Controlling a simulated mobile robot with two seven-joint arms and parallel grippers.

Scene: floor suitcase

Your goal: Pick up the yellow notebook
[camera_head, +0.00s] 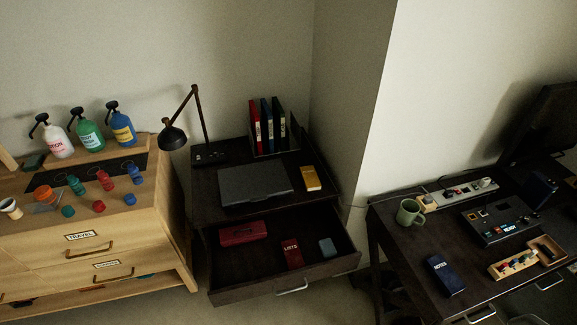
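A small yellow notebook (311,178) lies flat on the top of the dark cabinet (208,192), near its right edge. It is just right of a closed dark grey laptop-like slab (254,184), with a small gap between them. Nothing covers the notebook. Neither of my grippers shows in the head view.
The cabinet's drawer (285,281) stands open below, holding a red case (243,233), a red notebook (291,252) and a blue-grey item (327,247). Binders (266,126) and a lamp (173,137) stand behind. A wooden dresser (120,235) is left; a dark desk (405,243) is right.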

